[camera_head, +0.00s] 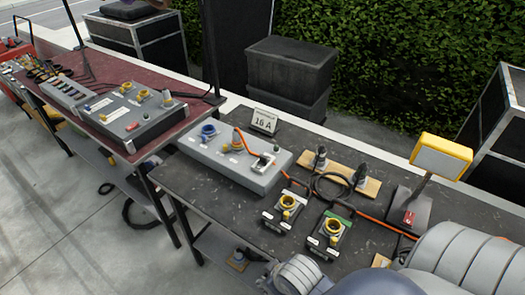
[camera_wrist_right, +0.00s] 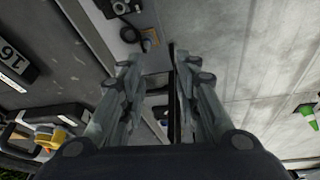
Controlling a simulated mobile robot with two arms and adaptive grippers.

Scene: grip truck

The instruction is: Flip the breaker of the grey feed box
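A light grey feed box (camera_head: 225,165) stands on the dark table, left of the middle in the head view. It has a blue round socket (camera_head: 209,131) at its left end and an orange cable running over its top. A small light-coloured fitting (camera_head: 264,161) sits at its right end; I cannot tell for sure whether it is the breaker. My right arm comes in at the lower right of the head view; its fingertips are not clear there. In the right wrist view my right gripper (camera_wrist_right: 155,65) has its fingers apart and nothing between them. My left gripper is not in view.
A "16 A" card (camera_head: 264,121) stands behind the box. Two small boxes with yellow sockets (camera_head: 285,205) (camera_head: 334,229), a wooden board (camera_head: 345,180) and a yellow-framed lamp (camera_head: 442,155) share the table. A larger grey panel (camera_head: 130,115) sits on the red-topped table leftward.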

